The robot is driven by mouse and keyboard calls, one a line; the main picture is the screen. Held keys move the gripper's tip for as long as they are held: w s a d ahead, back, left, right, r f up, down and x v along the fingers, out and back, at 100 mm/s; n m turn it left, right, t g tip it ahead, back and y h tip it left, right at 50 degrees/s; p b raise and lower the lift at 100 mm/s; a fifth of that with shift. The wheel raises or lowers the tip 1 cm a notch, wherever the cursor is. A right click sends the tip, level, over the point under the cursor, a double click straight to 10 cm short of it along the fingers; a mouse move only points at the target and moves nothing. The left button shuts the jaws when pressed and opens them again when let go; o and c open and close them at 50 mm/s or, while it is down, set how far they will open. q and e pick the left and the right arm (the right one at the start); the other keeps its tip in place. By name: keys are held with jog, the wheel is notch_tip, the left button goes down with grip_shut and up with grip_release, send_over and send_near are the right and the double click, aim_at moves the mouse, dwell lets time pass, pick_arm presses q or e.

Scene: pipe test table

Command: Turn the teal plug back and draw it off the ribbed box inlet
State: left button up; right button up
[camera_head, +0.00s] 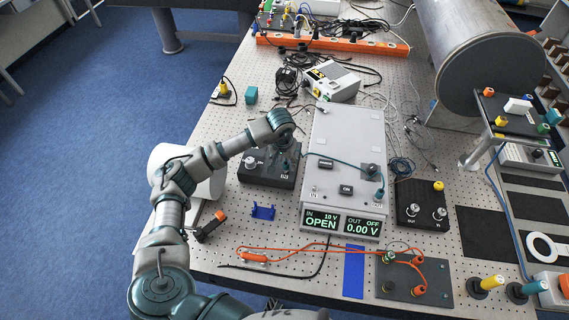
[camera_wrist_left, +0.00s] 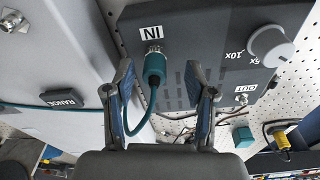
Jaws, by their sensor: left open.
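The dark box (camera_head: 255,178) stands left of the grey power unit (camera_head: 325,130). In the left wrist view, the teal plug (camera_wrist_left: 154,68) sits on the metal inlet (camera_wrist_left: 152,47) of the dark box (camera_wrist_left: 213,35), beside the IN label. Its teal cable curves down and left. My left gripper (camera_wrist_left: 160,72) is open, one finger on each side of the plug, with a gap visible on both sides. In the head view my left gripper (camera_head: 284,138) hangs over the box's back right part and largely hides the plug. My right gripper is not in view.
The teal cable (camera_head: 335,160) crosses the grey unit. A knob (camera_wrist_left: 270,45) and OUT socket are on the dark box. A teal cube (camera_head: 251,95) and a yellow connector (camera_head: 223,90) lie behind. A blue bracket (camera_head: 263,211) lies in front.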

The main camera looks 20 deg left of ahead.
pick_arm(q)
jog(key=shift+w+d+f, duration=0.1)
jog(key=shift+d+f, duration=0.1)
jog(key=shift+f, duration=0.6)
jog(key=shift+d+f, duration=0.15)
grip_shut()
jog(key=c, duration=0.7)
grip_release()
jog(key=shift+a, duration=0.2)
grip_shut()
jog(key=n, duration=0.4)
jog(key=shift+y, duration=0.3)
jog(key=shift+n, duration=0.6)
